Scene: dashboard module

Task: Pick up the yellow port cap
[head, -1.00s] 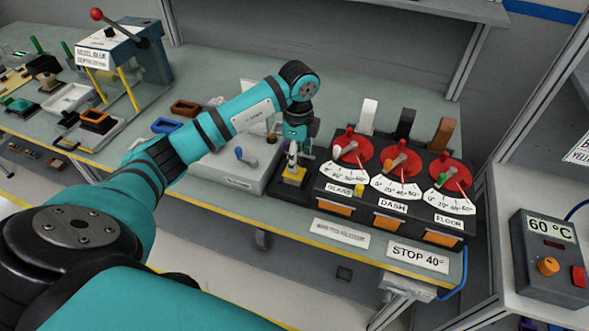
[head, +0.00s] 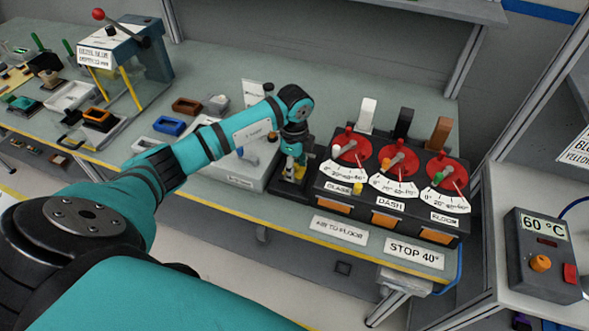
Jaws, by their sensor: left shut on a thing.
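The yellow port cap (head: 298,172) shows as a small yellow patch between the fingers of my left gripper (head: 294,170). The gripper points down and is shut on it, just left of the black dial module. The fingers hide part of the cap, and I cannot tell whether it touches the dark block (head: 290,188) beneath. My right gripper is not in view.
The dial module (head: 385,218) with red dials labelled GLASS, DASH and FLOOR stands close on the right. A grey box (head: 240,177) is close on the left. A STOP 40° sign (head: 414,253) is at the bench front. A 60 °C controller (head: 545,265) is far right.

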